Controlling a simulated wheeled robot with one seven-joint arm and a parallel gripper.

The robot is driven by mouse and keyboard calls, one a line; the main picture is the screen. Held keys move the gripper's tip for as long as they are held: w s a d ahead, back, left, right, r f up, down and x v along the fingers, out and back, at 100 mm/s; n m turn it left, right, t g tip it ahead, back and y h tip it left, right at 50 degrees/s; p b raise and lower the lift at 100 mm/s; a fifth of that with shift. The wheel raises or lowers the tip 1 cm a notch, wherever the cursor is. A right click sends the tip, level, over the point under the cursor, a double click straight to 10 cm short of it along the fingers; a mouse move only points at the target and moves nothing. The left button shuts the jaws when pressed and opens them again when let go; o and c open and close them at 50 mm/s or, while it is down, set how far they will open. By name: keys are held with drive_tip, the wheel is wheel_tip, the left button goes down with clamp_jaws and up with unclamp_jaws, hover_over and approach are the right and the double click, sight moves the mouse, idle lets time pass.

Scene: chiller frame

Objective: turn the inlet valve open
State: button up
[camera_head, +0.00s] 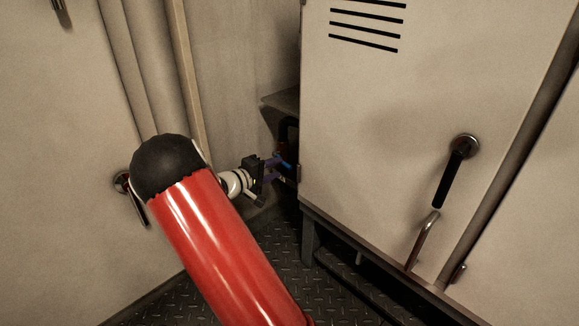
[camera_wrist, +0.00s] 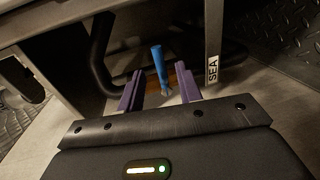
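A blue valve handle (camera_wrist: 159,62) stands upright in the wrist view, in front of a dark pipe area under the frame. My gripper (camera_wrist: 158,82) is open, with its two purple fingers spread to the left and right of the handle. Clear gaps show between each finger and the handle, and I cannot tell whether the handle lies fully between the tips or just beyond them. In the head view my gripper (camera_head: 279,170) reaches into the gap beside the cabinet, and a bit of blue (camera_head: 285,160) shows there. The valve body is mostly hidden.
A black bent pipe (camera_wrist: 101,55) is at the left. In the head view, a cabinet door (camera_head: 380,120) borders the gap on the right and a wall (camera_head: 240,80) on the left.

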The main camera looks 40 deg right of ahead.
sight(284, 165)
drive_tip(key=x, duration=0.7)
drive_tip(key=shift+s, duration=0.1)
clamp_jaws()
